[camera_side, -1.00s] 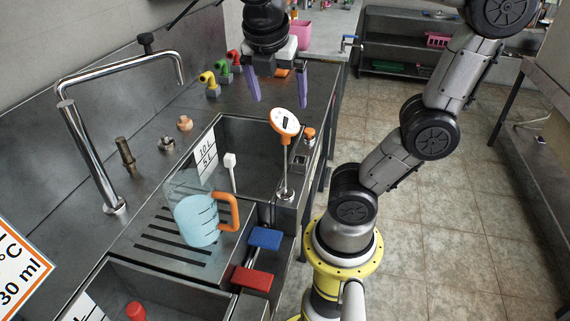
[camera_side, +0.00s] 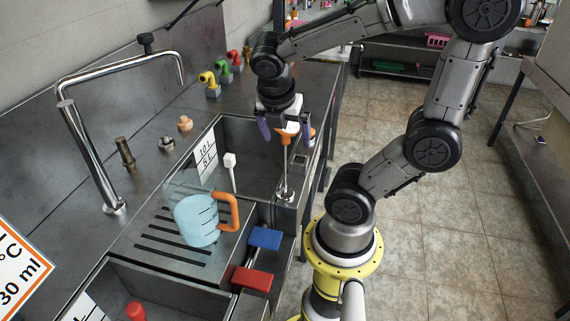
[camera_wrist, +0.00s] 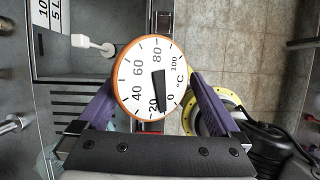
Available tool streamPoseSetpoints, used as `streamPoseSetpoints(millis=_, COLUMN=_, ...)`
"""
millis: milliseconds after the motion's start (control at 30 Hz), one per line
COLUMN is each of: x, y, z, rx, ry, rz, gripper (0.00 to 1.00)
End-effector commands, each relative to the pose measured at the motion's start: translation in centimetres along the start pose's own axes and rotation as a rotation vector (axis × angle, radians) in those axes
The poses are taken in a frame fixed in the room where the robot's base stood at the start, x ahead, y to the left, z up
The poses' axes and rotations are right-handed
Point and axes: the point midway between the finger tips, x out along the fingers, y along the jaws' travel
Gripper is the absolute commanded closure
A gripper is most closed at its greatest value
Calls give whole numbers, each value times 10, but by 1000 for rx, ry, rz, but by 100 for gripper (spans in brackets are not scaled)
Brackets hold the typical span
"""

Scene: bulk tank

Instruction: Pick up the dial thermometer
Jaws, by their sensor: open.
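The dial thermometer has an orange rim and a round white face with black numbers. Its face (camera_wrist: 147,80) fills the middle of the wrist view, between the two purple fingers. In the side view its orange neck and thin stem (camera_side: 285,165) stand upright at the tank's right edge, with the stem's foot in a metal holder. The dial there is mostly hidden behind my gripper. My gripper (camera_side: 285,130) is open, its fingers on either side of the dial. I cannot tell whether either finger touches it.
A clear jug of blue liquid (camera_side: 197,220) with an orange handle stands on the slotted drain plate. Blue (camera_side: 264,238) and red (camera_side: 252,279) blocks sit near the front edge. A tall tap (camera_side: 88,150) rises at the left. Coloured valves (camera_side: 210,84) stand at the back.

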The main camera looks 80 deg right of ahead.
Motion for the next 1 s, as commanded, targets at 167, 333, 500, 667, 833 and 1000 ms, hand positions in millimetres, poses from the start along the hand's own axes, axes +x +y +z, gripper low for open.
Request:
streamPoseSetpoints(millis=167, x=17, y=0, z=0, rx=1, ry=0, rz=-2, gripper=1)
streamPoseSetpoints(millis=333, x=19, y=1, z=0, rx=1, ry=0, rz=1, gripper=1)
streamPoseSetpoints(millis=500, x=18, y=1, z=0, rx=1, ry=0, rz=1, gripper=17)
streamPoseSetpoints(millis=667, x=18, y=1, z=0, rx=1, ry=0, rz=0, gripper=46)
streamPoseSetpoints(millis=833, x=18, y=1, z=0, rx=1, ry=0, rz=1, gripper=76)
streamPoseSetpoints(millis=1000, x=18, y=1, z=0, rx=1, ry=0, rz=1, gripper=100)
